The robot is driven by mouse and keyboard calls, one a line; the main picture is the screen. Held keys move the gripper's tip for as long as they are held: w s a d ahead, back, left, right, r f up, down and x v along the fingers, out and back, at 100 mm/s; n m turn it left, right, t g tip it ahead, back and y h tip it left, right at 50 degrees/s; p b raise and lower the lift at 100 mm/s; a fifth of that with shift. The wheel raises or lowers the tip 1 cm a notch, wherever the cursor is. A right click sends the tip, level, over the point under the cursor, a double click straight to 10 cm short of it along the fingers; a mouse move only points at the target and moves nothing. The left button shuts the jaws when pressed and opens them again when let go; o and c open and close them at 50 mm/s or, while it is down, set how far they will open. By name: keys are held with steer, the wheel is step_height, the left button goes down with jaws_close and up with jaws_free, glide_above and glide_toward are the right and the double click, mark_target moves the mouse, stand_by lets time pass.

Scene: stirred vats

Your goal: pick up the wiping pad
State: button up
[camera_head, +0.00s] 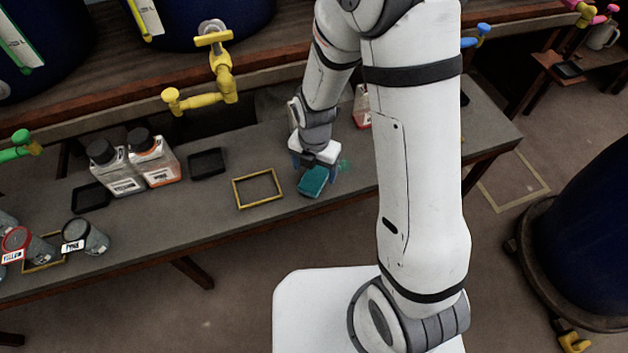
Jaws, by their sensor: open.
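The wiping pad looks to be the teal block (314,181) lying on the grey bench, right of the yellow frame. My gripper (316,168) is just above it, pointing down, with its fingers at the pad's far side. The fingers are small and partly hidden, and I cannot tell whether they touch the pad. The gripper is open and holds nothing that I can see. A green patch (345,165) shows on the bench just right of the gripper.
An empty yellow frame (236,192) and a black tray (207,151) lie left of the pad. Two capped bottles (154,163) stand farther left, and lidded jars (86,236) at the far left. A yellow tap (204,99) juts out above the bench. My arm hides part of the bench's right side.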

mark_target(314, 177)
step_height(314, 177, down, 3)
steer(key=shift+w+b, duration=0.1)
steer(key=shift+b, duration=0.2)
steer(key=c, duration=1.1)
step_height(314, 177, up, 10)
steer(key=p, duration=0.3)
steer(key=shift+p, duration=0.3)
steer(key=o, duration=0.3)
steer(key=shift+c, duration=0.9)
